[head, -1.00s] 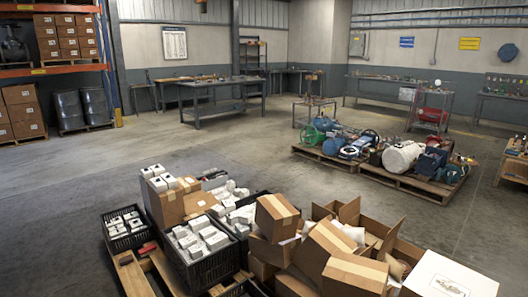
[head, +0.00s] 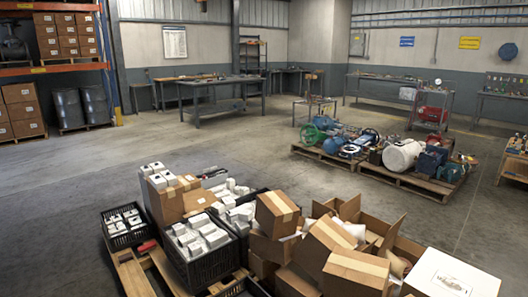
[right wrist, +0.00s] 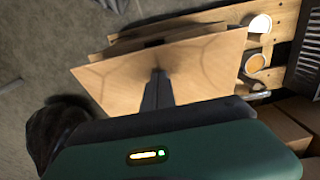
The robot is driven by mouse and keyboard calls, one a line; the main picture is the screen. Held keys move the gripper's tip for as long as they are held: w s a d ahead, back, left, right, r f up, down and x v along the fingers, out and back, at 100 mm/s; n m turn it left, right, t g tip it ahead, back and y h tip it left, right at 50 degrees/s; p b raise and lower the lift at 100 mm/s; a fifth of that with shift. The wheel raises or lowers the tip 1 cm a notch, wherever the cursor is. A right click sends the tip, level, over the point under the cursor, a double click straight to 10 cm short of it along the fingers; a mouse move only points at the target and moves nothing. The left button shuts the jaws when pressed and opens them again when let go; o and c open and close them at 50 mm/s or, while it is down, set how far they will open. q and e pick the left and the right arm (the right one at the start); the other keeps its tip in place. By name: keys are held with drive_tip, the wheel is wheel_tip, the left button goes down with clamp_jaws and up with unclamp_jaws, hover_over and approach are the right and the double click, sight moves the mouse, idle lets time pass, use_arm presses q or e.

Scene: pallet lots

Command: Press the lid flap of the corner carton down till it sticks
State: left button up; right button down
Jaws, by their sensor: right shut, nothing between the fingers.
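In the right wrist view, a light brown cardboard panel (right wrist: 205,68), seemingly a carton's lid flap, spans the middle. My right gripper (right wrist: 158,74) is shut and empty, its dark fingers pointing at the panel's middle. The tips look to be at or very near the cardboard; I cannot tell whether they touch. A darker cardboard edge and a dark gap show behind the panel. In the head view, several brown cartons (head: 276,213) stand on the near pallet, one with raised flaps (head: 388,240). I cannot tell which is the corner carton. Neither gripper shows there.
In the head view, black crates (head: 210,271) of white boxes and a white box (head: 450,278) crowd the near pallet. Open floor (head: 220,130) lies behind it.

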drive_tip(key=shift+f+b, duration=1.35)
drive_tip(key=shift+f, duration=0.7)
drive_tip(key=shift+r, duration=0.1)
drive_tip(key=shift+s, duration=0.1)
idle(0.6)
wheel_tip(320, 180, up, 12)
drive_tip(key=p, duration=1)
